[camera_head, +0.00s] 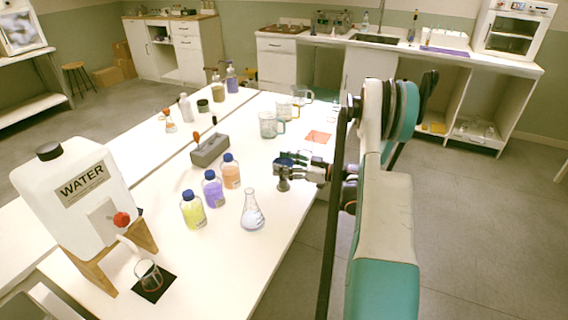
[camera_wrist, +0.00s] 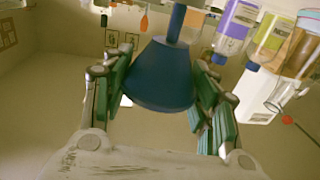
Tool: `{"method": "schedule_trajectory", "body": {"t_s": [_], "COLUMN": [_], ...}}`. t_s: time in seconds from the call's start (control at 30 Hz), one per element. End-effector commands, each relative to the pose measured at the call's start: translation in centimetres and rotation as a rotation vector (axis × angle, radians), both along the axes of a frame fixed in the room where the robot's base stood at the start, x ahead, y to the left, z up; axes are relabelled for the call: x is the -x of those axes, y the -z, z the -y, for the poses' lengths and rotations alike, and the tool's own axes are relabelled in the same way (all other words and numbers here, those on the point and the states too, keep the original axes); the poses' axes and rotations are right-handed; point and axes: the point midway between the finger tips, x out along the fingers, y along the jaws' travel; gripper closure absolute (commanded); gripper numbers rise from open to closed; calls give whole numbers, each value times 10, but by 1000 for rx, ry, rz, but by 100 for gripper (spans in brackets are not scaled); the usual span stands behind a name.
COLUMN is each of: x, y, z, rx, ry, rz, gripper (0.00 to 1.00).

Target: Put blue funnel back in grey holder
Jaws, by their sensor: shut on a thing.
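The blue funnel (camera_wrist: 162,78) is between the green-padded fingers of my gripper (camera_head: 288,170) in the wrist view. The gripper is shut on it, with the wide mouth toward the palm and the narrow stem pointing away. In the head view the funnel is small and mostly hidden by the fingers. My gripper is above the right part of the white table, to the right of the grey holder (camera_head: 211,151). The grey holder is a low block, and a thin orange-tipped tool stands at its back left.
Bottles with yellow (camera_head: 193,210), purple (camera_head: 213,190) and orange (camera_head: 231,172) liquid stand in a row left of the gripper. A conical flask (camera_head: 252,214) stands nearer. Glass beakers (camera_head: 268,127) stand behind. A water tank (camera_head: 75,200) is at the left.

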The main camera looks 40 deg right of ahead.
Motion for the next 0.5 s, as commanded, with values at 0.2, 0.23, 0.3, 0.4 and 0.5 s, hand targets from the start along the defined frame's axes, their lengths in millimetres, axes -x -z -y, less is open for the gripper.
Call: {"method": "schedule_trajectory", "body": {"t_s": [0.2,0.23,0.3,0.4,0.5], "x": [0,0,0,0,0], "y": [5,6,8,10,12], "z": [0,0,0,0,0], "rx": [0,0,0,0,0], "ry": [0,0,0,0,0], "rz": [0,0,0,0,0], "gripper": [62,62,62,62,62]}}
